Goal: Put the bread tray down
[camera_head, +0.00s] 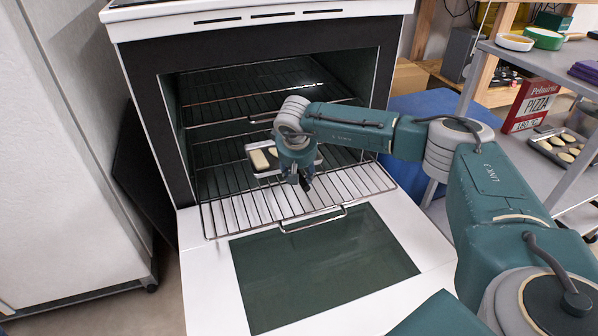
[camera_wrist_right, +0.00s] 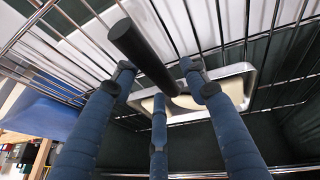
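The bread tray (camera_head: 283,170) is a shallow metal tray with pale bread pieces, seen inside the oven on the pulled-out wire rack (camera_head: 235,213). It appears to rest on the bars. My right gripper (camera_head: 303,182) is at the tray's front edge and hides part of it. In the right wrist view the tray (camera_wrist_right: 240,78) shows behind the spread fingers. A black handle-like bar (camera_wrist_right: 145,58) lies between the fingertips, with gaps visible around it. My right gripper looks open. My left gripper is out of view.
The oven door (camera_head: 325,265) is folded down below the rack. A second rack (camera_head: 265,85) sits above. A pale cabinet (camera_head: 65,160) stands at left.

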